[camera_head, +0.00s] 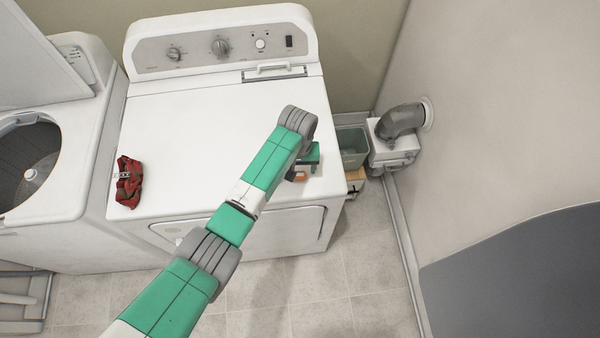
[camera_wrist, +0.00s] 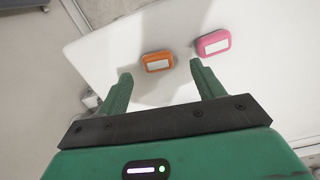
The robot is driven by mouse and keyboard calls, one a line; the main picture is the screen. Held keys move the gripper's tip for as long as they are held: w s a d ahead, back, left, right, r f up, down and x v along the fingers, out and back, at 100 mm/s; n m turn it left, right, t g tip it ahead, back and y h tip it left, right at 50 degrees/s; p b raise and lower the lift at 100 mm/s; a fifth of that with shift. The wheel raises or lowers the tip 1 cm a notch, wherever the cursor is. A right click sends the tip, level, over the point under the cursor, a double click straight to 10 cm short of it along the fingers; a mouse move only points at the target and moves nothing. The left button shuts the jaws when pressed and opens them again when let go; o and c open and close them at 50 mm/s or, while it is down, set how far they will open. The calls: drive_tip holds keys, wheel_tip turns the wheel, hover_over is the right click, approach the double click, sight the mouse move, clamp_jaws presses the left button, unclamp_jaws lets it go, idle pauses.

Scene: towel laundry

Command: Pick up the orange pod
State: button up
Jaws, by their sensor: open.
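The orange pod (camera_wrist: 158,62) is a small rounded block with a pale label, lying on the white top of the dryer (camera_head: 190,120). In the head view only a bit of orange (camera_head: 300,176) shows beside my gripper (camera_head: 312,157), at the right front of the dryer top. In the wrist view my green gripper (camera_wrist: 161,69) is open and empty. The pod appears just beyond and between its two fingertips, and I cannot tell how far below them it lies.
A pink pod (camera_wrist: 212,43) lies to the right of the orange one in the wrist view. A red patterned cloth (camera_head: 129,182) lies at the dryer top's left. An open washer (camera_head: 70,190) stands left; a greenish bin (camera_head: 352,145) and vent box (camera_head: 392,150) stand right.

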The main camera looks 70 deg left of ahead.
sight(299, 174)
wheel_tip(299, 174, down, 3)
drive_tip(key=shift+w+f, duration=0.1)
drive_tip(key=shift+f, duration=0.1)
drive_tip(key=c, duration=1.1)
drive_tip(key=shift+o, duration=0.2)
